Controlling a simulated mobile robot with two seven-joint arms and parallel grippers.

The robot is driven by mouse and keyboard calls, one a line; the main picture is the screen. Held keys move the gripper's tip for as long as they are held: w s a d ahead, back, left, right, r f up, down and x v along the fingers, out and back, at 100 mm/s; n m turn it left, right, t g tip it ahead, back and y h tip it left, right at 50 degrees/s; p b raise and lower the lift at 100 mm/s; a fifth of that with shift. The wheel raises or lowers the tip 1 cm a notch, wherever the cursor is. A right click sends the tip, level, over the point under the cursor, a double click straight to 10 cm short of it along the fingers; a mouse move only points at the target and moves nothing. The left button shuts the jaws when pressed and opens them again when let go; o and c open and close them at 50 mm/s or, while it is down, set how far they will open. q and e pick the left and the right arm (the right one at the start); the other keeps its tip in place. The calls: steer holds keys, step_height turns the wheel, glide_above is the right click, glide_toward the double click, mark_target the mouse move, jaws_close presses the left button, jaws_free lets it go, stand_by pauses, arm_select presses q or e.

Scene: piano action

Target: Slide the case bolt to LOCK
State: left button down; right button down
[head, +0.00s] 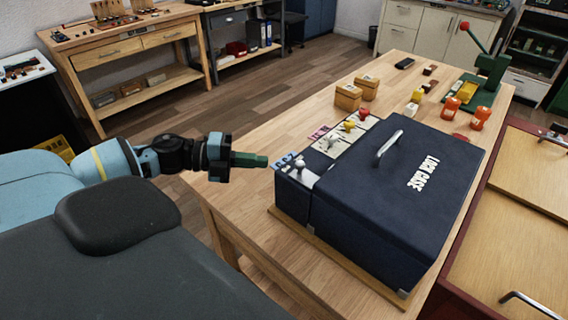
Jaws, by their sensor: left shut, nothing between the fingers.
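The dark blue case (400,185) sits closed on the wooden workbench, with white lettering and a metal handle on its lid. On its left end is a small pale metal fitting (302,171) with a knob, which looks like the bolt. A blue label (284,161) lies beside it; its lettering is too small to read surely. My left gripper (266,160) is shut and empty, its green fingers pointing right, with the tips close to the label and fitting. I cannot tell whether they touch. My right gripper is not in view.
Wooden blocks (348,97), orange pieces (480,118) and a green lever press (490,70) stand farther back. The bench (245,190) is clear left of the case.

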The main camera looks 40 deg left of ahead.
mark_target(282, 175)
arm_select(q)
steer(key=shift+x, duration=3.05)
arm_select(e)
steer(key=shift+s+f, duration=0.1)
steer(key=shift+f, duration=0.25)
